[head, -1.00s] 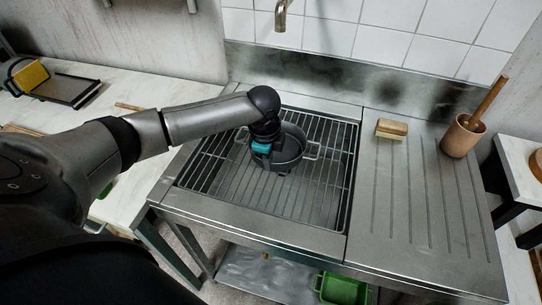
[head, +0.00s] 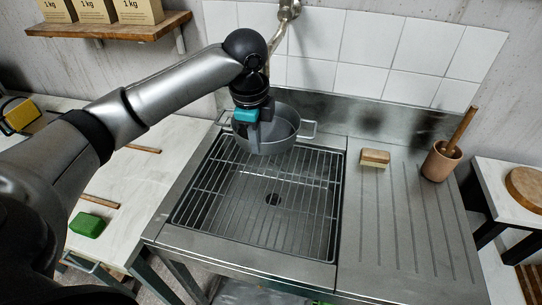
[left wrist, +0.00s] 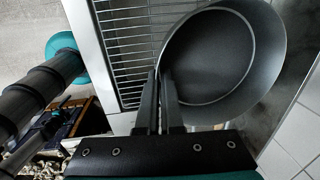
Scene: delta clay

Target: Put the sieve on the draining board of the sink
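The sieve (head: 280,136) is a round grey bowl with small wire loops at its sides. My left gripper (head: 252,132) is shut on its rim and holds it above the back of the sink's wire rack. In the left wrist view the two fingers (left wrist: 158,95) pinch the near wall of the sieve (left wrist: 212,58). The draining board (head: 405,225) is the ribbed steel surface right of the sink; its middle and front are bare. My right gripper is not in view.
A wooden brush (head: 375,158) lies on the back left of the draining board. A clay pot (head: 441,162) with a wooden handle in it stands at the back right. A tap (head: 285,25) hangs from the tiled wall behind the sieve.

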